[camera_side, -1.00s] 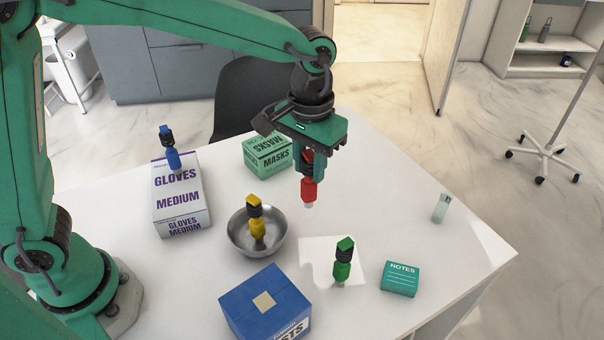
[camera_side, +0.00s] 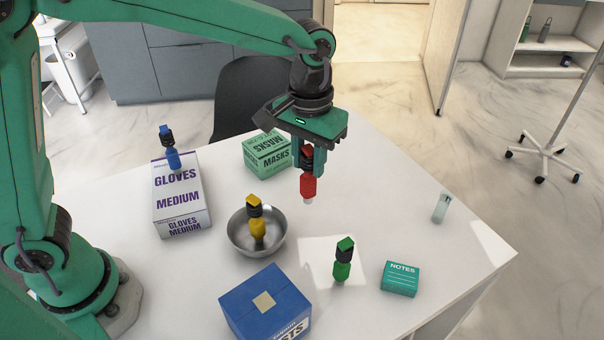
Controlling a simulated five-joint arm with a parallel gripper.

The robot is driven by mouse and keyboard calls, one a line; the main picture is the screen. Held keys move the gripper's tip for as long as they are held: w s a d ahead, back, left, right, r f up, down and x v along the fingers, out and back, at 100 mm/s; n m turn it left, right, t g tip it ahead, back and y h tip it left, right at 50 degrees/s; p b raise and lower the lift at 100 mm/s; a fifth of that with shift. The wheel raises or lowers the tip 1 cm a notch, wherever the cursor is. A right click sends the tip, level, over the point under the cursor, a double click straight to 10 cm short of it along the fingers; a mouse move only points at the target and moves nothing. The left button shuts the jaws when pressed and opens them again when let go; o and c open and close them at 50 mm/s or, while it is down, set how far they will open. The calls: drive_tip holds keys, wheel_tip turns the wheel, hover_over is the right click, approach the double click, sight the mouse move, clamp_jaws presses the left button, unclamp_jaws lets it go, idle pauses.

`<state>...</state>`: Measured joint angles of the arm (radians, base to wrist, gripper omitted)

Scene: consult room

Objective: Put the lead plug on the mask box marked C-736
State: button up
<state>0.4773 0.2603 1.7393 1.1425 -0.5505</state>
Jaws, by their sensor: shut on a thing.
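My gripper (camera_side: 308,163) is shut on a red plug with a black top (camera_side: 308,187). It holds the plug upright above the white table, right of the mask box. The green mask box (camera_side: 268,156) stands at the back of the table, its top bare where I see it; a mark C-736 is not readable. Similar plugs also show: a blue one (camera_side: 173,159) on the gloves box, a yellow one (camera_side: 257,228) in the metal bowl, and a green one (camera_side: 342,270) upright on the white sheet.
The gloves box (camera_side: 182,217) stands at left, the metal bowl (camera_side: 272,249) in the middle. A blue box (camera_side: 250,313) is at the front, a green notes box (camera_side: 400,280) and small bottle (camera_side: 440,208) at right. The table's right back area is clear.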

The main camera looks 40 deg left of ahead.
drive_tip(key=w+a+r+n, duration=0.3)
drive_tip(key=a+n, duration=0.3)
drive_tip(key=w+a+r+n, duration=0.3)
drive_tip(key=a+r+n, duration=0.1)
drive_tip(key=a+n, duration=0.2)
drive_tip(key=shift+w+a+r+n, duration=0.15)
drive_tip(key=shift+w+a+n, duration=0.2)
drive_tip(key=shift+n, duration=0.45)
drive_tip(key=w+a+f, duration=0.5)
drive_tip(key=a+f, duration=0.5)
drive_tip(key=f, duration=0.1)
drive_tip(key=shift+w+a, duration=0.15)
drive_tip(key=shift+f, duration=0.15)
drive_tip(key=o, duration=1)
drive_tip(key=shift+c, duration=0.2)
